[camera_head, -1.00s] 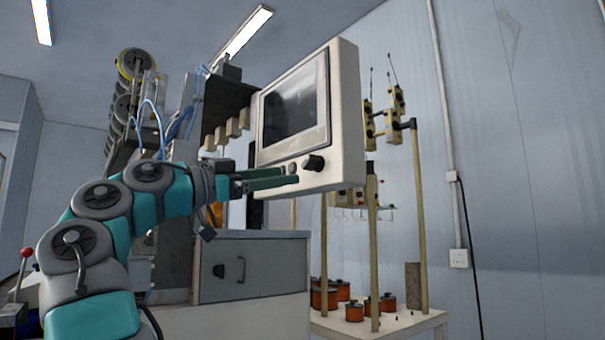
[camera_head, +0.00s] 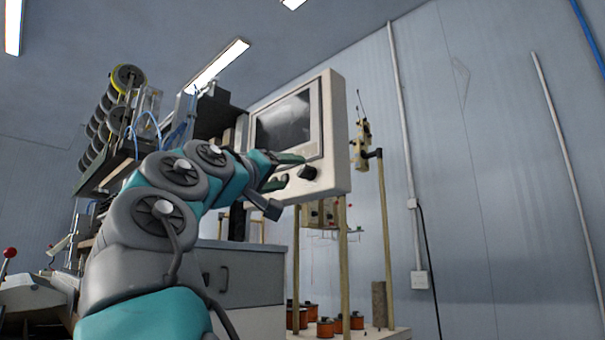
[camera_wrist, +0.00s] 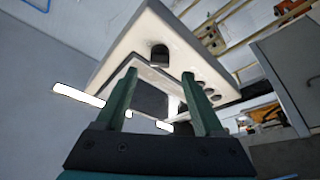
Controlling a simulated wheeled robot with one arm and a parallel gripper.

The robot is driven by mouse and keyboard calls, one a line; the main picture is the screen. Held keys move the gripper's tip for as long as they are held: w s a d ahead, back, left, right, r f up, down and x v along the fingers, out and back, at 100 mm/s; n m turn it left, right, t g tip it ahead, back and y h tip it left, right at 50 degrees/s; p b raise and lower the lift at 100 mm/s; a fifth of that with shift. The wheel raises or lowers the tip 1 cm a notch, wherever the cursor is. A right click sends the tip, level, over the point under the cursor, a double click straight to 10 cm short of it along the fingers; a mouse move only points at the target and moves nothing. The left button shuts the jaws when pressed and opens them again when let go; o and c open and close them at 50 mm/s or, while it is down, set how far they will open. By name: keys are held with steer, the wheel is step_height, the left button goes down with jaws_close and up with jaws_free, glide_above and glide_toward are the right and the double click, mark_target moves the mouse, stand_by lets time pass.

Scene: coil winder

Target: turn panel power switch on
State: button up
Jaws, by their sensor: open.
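The control panel (camera_head: 336,150) is a cream box with a dark screen (camera_head: 284,124), mounted in front of the machine. A black knob (camera_head: 307,172) sits below the screen on its lower face, with smaller round controls to its left. The knob also shows in the wrist view (camera_wrist: 159,54), with small round buttons (camera_wrist: 208,92) in a row beside it. My gripper (camera_head: 290,170) is at the panel's lower left, just left of the knob. In the wrist view its two green fingers (camera_wrist: 160,88) are apart and empty, pointing at the panel. I cannot tell whether they touch it.
A grey cabinet (camera_head: 240,273) with a handle stands below the panel. Behind it, a table holds orange spools (camera_head: 325,328) and a wooden post frame (camera_head: 384,230). Machine spools (camera_head: 105,120) rise at the left.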

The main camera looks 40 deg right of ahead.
mark_target(301, 172)
steer(key=p+x, duration=0.1)
steer(key=x, duration=0.3)
steer(key=shift+w+d+r, duration=0.15)
steer(key=shift+d+r, duration=0.15)
steer(key=shift+d, duration=0.25)
steer(key=shift+w+d, duration=0.15)
steer(key=shift+d, duration=0.15)
jaws_close()
